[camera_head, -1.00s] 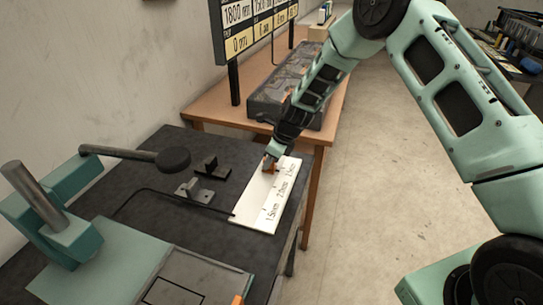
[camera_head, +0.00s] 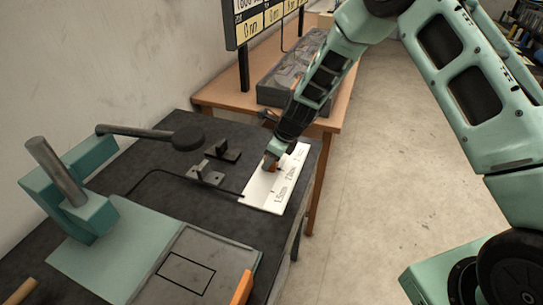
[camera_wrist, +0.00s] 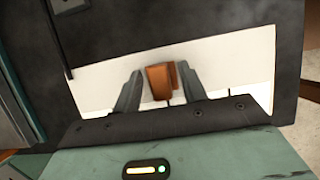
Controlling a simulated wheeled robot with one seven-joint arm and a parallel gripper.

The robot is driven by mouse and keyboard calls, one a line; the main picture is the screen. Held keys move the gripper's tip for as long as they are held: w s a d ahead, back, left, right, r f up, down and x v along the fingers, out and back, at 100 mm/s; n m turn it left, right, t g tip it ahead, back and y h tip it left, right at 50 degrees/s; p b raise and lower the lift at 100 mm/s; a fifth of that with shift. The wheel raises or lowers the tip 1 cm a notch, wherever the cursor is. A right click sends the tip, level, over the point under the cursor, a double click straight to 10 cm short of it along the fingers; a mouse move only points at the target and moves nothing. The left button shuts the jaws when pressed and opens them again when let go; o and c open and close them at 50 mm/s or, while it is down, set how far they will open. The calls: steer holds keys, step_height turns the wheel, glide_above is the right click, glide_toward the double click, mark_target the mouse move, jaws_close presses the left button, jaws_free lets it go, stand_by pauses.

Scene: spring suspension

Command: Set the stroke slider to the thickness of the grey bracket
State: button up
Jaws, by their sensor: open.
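The stroke slider is an orange-brown block (camera_wrist: 161,82) on a white scale plate (camera_head: 262,200) at the table's right edge. The plate carries printed millimetre marks; 1.5 mm reads at its near end. My gripper (camera_head: 270,162) reaches down over the plate from above. In the wrist view its open fingers (camera_wrist: 160,90) stand on either side of the slider, with a gap visible at least on the left; contact on the right I cannot tell. The grey bracket (camera_head: 206,177) sits on the dark table left of the plate, beside a darker bracket (camera_head: 226,152).
A black rod with a round disc (camera_head: 187,138) overhangs behind the brackets. A teal press-like fixture (camera_head: 90,215) and a flat grey plate (camera_head: 210,262) fill the near left. A wooden bench (camera_head: 225,96) with a grey case and display stands behind.

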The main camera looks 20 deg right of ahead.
steer(key=shift+r, duration=0.1)
steer(key=b+v, duration=0.2)
steer(key=v, duration=1.5)
steer(key=shift+r, duration=0.15)
steer(key=s+a+r+n+g, duration=0.1)
steer(key=s+a+r+n, duration=0.1)
steer(key=s+a+n, duration=0.5)
steer(key=s+a+r+n+g, duration=0.1)
steer(key=s+a+r+n, duration=0.1)
steer(key=s+n, duration=0.75)
steer(key=s+d+n+h, duration=0.1)
steer(key=s+n+h, duration=0.2)
steer(key=s+n, duration=1.3)
steer(key=shift+s+g, duration=0.35)
steer(key=shift+g, duration=0.05)
steer(key=shift+d+f+n, duration=0.1)
steer(key=shift+f+n, duration=0.05)
steer(key=shift+n, duration=0.1)
